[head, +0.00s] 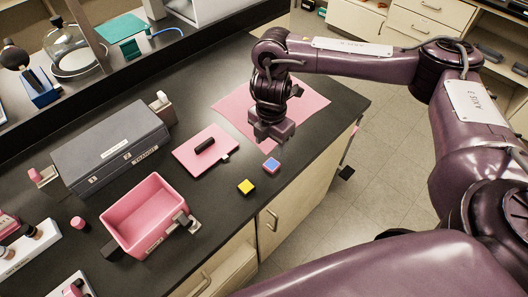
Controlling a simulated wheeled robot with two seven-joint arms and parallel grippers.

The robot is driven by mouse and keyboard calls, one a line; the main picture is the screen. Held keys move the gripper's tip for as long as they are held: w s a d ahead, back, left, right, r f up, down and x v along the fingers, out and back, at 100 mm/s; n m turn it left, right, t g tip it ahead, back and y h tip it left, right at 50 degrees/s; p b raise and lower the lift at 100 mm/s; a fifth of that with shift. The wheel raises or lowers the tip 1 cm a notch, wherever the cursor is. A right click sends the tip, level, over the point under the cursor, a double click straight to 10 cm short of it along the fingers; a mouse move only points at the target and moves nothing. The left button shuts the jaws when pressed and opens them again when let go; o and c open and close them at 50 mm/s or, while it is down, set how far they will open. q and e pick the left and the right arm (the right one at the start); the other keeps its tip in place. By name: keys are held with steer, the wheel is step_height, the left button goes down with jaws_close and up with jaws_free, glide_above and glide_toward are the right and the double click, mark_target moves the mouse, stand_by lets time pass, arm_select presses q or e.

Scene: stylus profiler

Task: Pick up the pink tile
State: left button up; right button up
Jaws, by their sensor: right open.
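A small block (271,165) with a blue top face and pinkish edges lies on the black bench near its front edge. A small yellow block (246,187) lies a little to its left and nearer. I cannot tell for certain which piece is the pink tile; the blue-topped one shows pink at its rim. My right gripper (272,138) points down over the near part of a pink mat (310,103), just beyond the blue-topped block and apart from it. It is open, with nothing visible in it. My left gripper is not in view.
A pink board (188,157) with a black cylinder (205,145) lies left of the gripper. A pink bin (143,205) and a long grey box (108,143) stand further left. Glassware (70,48) stands behind. Bare bench surrounds the small blocks.

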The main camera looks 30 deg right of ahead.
mark_target(272, 164)
steer(key=shift+w+f, duration=0.1)
steer(key=shift+f, duration=0.75)
steer(key=f, duration=0.1)
steer(key=s+f+b, duration=0.1)
steer(key=f, duration=0.1)
steer(key=shift+s+d, duration=0.1)
steer(key=shift+s, duration=0.1)
steer(key=f, duration=0.2)
steer(key=shift+w+f, duration=0.2)
steer(key=shift+f, duration=0.1)
steer(key=shift+s, duration=0.1)
steer(key=c, duration=1.1)
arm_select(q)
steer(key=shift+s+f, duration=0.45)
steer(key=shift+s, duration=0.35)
arm_select(e)
steer(key=shift+o, duration=0.2)
